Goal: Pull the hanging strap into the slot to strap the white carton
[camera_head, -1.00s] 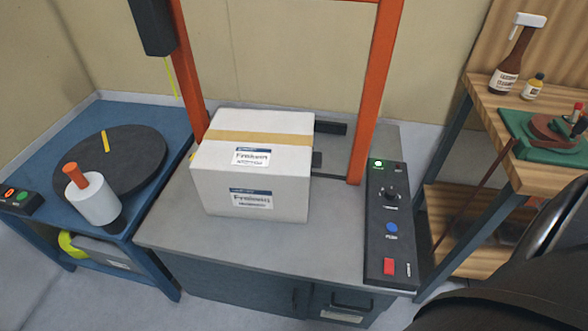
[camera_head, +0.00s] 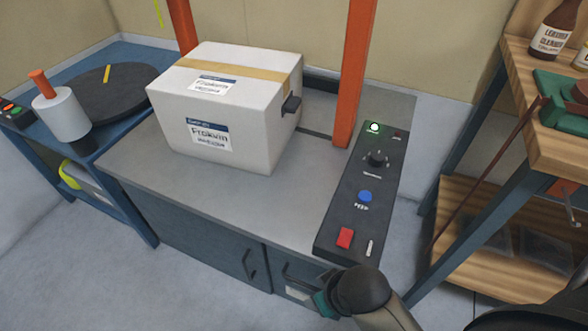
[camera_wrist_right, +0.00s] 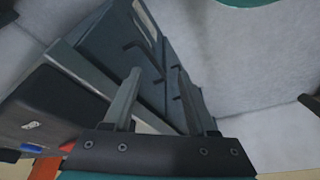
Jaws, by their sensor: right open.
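The white carton (camera_head: 178,120) stands upright on the grey machine top, with a tan band over its top and labels on its top and front. A short yellow-green strap end (camera_head: 159,12) hangs at the top left edge; most of it is out of view. My right gripper (camera_wrist_right: 157,72) is open and empty in the wrist view, with the cabinet front beyond. My right arm is low right in the head view. My left gripper is out of view.
An orange frame post (camera_head: 356,70) rises behind the carton. A control panel (camera_head: 325,222) with a lit green button lies right of it. A blue table (camera_head: 110,130) is at left, a wooden shelf (camera_head: 567,160) at right. The grey top before the carton is clear.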

